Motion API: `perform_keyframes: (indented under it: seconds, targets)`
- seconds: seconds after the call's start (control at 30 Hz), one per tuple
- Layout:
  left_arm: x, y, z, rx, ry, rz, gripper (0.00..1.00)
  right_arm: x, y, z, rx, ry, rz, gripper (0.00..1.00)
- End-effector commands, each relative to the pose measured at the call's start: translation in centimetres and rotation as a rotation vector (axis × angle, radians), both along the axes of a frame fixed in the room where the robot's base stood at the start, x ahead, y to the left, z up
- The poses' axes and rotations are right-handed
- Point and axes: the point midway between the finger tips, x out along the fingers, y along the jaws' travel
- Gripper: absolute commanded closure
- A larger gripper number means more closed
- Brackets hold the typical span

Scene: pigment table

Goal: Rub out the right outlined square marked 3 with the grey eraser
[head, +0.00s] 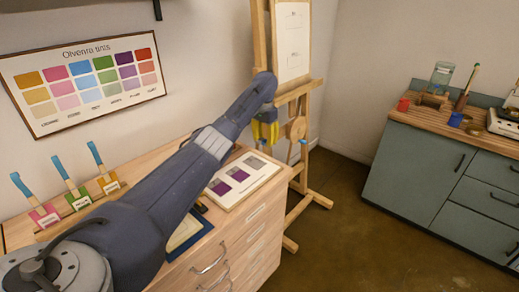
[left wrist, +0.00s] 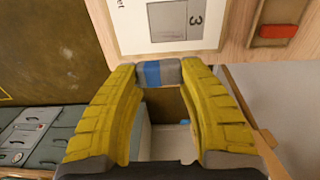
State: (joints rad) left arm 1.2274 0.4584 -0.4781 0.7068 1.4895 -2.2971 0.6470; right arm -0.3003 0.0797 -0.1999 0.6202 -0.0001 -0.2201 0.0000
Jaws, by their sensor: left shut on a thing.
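My left gripper (head: 265,138) has yellow fingers and is at the far end of the worktop, beside the white card (head: 224,203). In the left wrist view, its fingertips (left wrist: 158,73) are shut on the grey eraser (left wrist: 173,71), which has a blue band. The card carries a row of squares: two purple and a grey one (head: 255,163) at the right end. The wrist view shows this grey outlined square (left wrist: 167,21) with a 3 beside it. The eraser is by the card's edge, off the square; I cannot tell whether it touches the card. My right gripper is not in view.
Three blue-handled tools (head: 61,166) stand in coloured holders at the worktop's left. A blue-edged pad (head: 187,234) lies near the front edge. An easel (head: 262,40) stands behind the gripper. A teal cabinet (head: 416,170) is at the right, across open floor.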

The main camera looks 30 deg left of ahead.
Motion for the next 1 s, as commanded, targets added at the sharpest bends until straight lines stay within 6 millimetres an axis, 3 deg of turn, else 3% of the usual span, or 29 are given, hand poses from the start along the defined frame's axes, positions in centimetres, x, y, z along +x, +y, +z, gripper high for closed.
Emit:
perform_keyframes:
  seconds: [0.4,1.0]
  targets:
    - [0.8,1.2,-2.5,0.021,0.023,-0.006,0.82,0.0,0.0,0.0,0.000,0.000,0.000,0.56]
    - [0.9,1.1,-6.6,0.021,0.020,-0.020,0.82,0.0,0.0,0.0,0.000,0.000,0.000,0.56]
